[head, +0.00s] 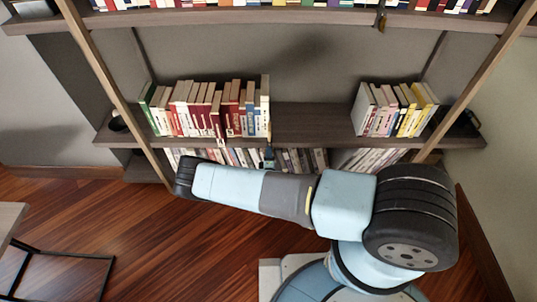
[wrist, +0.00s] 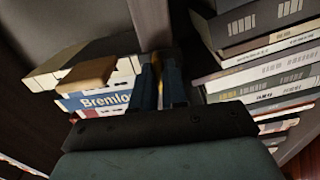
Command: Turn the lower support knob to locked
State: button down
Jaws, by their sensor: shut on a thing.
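My gripper (wrist: 160,88) shows in the wrist view as two dark blue fingers close together. They reach up to the end of a grey-brown shelf board (wrist: 151,25). The fingers are shut on the lower support knob, which they almost wholly hide, so its turned position cannot be read. In the head view my arm covers most of the gripper. A small dark bluish piece shows at the front edge of the lower shelf board (head: 310,138), just above my arm; I cannot tell whether it is knob or fingertip.
Books (head: 205,108) stand left on the shelf, more books (head: 395,108) right, with bare board between. Lower books (head: 303,160) sit behind my arm. A dark fitting with a yellowish part (head: 381,21) hangs at the upper shelf. In the wrist view, books lie close on both sides of the fingers.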

jog(key=shift+s+d+f+m, duration=0.1)
jog(key=shift+d+m, duration=0.05)
jog(key=shift+m, duration=4.3)
jog(key=shift+d+f+m, duration=0.1)
jog(key=shift+d+m, duration=0.05)
jog(key=shift+m, duration=4.3)
jog(key=c, duration=1.2)
grip_release()
jog(key=shift+r, duration=0.1)
jog(key=s, duration=1.3)
jog(key=shift+s+a, duration=0.2)
jog(key=shift+s, duration=0.15)
